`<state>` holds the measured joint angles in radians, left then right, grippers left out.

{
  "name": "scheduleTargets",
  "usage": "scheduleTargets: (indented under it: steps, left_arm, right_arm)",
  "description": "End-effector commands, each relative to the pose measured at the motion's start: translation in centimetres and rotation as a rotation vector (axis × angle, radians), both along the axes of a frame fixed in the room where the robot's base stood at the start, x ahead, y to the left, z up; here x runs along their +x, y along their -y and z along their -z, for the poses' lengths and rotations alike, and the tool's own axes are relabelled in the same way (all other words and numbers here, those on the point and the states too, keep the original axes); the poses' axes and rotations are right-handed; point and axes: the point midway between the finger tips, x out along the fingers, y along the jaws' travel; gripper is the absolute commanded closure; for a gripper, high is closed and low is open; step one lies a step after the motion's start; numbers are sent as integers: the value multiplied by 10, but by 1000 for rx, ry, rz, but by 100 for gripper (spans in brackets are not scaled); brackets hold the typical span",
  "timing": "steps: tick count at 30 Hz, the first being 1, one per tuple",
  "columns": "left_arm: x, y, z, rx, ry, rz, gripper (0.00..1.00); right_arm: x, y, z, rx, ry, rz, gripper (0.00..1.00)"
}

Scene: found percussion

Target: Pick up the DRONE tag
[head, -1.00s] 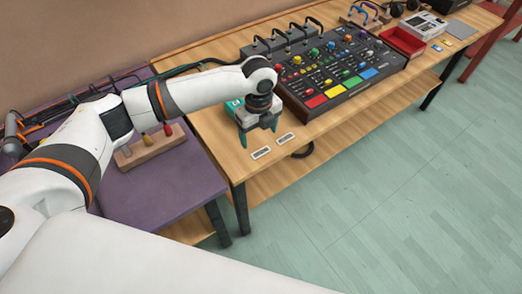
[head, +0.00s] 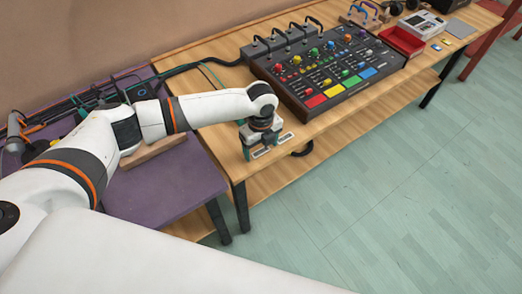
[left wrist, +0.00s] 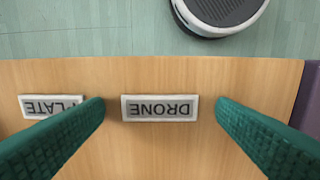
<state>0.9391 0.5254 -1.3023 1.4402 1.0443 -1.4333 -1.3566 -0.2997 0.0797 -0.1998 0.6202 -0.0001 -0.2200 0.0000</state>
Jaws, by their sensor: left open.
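The DRONE tag (left wrist: 160,108) is a small grey plate with a white rim, lying flat on the wooden table. In the left wrist view it reads upside down and sits between the two green fingers of my left gripper (left wrist: 160,118), apart from both. In the head view the tag (head: 261,153) shows at the gripper's fingertips, near the table's front edge. My left gripper (head: 262,152) is open and low over the table, pointing down. The PLATE tag (left wrist: 52,105) lies beside the DRONE tag, partly behind one finger; it also shows in the head view (head: 285,138). My right gripper is not seen.
A black mixer console (head: 325,70) with coloured knobs and pads stands behind and right of the gripper. A red tray (head: 402,41) is farther right. A purple table (head: 165,195) adjoins on the left. The wooden table's front edge is close to the tags.

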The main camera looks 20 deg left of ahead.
Motion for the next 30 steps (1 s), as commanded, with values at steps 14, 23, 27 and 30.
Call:
scheduleTargets:
  steps: [14,23,27,30]
  left_arm:
    - [0,0,1,0,0,0,68]
    - [1,0,-18,-2,3,-1,68]
    - [1,0,-47,-2,5,1,68]
    - [1,0,-67,-2,5,-1,68]
  right_arm:
    - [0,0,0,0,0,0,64]
    - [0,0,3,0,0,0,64]
    - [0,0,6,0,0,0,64]
    - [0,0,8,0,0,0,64]
